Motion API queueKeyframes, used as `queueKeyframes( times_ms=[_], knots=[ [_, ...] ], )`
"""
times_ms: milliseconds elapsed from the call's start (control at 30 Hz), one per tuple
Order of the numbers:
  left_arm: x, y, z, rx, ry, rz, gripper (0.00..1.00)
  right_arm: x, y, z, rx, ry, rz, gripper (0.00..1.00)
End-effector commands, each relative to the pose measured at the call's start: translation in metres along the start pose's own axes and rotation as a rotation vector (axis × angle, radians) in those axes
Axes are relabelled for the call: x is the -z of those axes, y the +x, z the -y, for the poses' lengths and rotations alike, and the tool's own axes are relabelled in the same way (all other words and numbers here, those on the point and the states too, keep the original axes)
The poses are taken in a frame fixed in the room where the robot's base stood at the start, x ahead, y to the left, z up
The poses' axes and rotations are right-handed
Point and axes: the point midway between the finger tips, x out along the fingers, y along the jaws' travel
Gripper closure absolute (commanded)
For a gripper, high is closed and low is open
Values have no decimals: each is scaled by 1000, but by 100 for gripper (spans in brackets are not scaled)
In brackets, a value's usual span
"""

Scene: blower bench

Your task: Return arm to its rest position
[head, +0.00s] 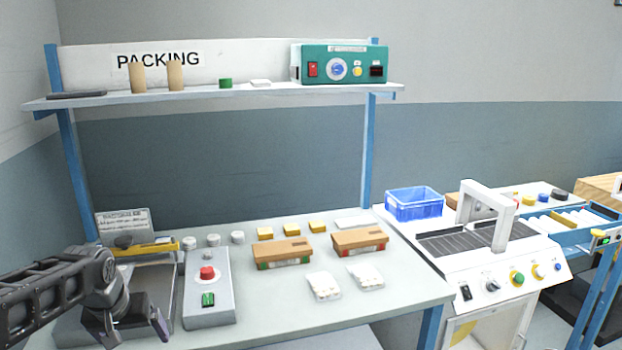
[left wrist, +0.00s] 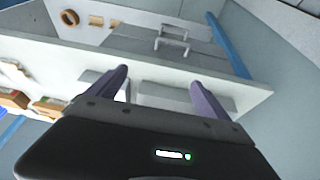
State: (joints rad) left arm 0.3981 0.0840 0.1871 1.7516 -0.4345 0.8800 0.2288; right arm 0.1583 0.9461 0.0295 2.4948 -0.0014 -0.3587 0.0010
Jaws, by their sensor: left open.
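My left arm comes in from the left in the head view, and its gripper (head: 136,335) hangs over the left front part of the packing bench (head: 270,325). The gripper is open and empty. In the left wrist view its two fingers (left wrist: 157,95) stand apart with nothing between them. A grey control box (head: 208,316) with a red button (head: 207,272) and a green switch (head: 208,299) sits just right of the gripper. A grey tray-like unit with a yellow bar (head: 148,249) stands behind the gripper and is partly hidden by my arm. My right gripper is not in view.
Two brown-topped boxes (head: 281,253) and two white packets (head: 323,286) lie on the bench's right half. A shelf (head: 215,97) with a teal device (head: 338,65) spans above. A blue bin (head: 414,204) and a white machine (head: 490,265) stand right. The bench's front strip is clear.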

Motion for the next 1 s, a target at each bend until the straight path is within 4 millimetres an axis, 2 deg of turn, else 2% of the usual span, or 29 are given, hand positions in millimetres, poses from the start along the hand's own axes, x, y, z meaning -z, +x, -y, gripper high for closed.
queueKeyframes(
  times_ms=[233, 367, 467, 567, 667, 700, 767, 800, 900, 1000],
  knots=[
    [-20, 46, -34, -71, 37, 36, 10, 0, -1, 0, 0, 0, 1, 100],
    [-41, 79, -62, -126, 58, 64, 10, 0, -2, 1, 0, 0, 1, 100],
    [-64, 109, -87, -176, 75, 92, 10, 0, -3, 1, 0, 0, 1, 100],
    [-101, 144, -118, -235, 89, 130, 10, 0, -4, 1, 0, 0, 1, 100],
    [-157, 181, -157, -304, 98, 184, 10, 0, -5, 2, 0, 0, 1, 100],
    [-185, 195, -171, -329, 98, 209, 10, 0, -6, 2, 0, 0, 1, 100],
    [-229, 212, -190, -360, 95, 245, 10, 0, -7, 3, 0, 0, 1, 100],
    [-260, 220, -200, -375, 93, 270, 10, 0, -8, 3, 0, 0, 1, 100],
    [-332, 233, -216, -393, 84, 322, 10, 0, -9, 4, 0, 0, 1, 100],
    [-391, 235, -219, -388, 79, 364, 10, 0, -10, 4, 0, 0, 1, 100]
  ],
)
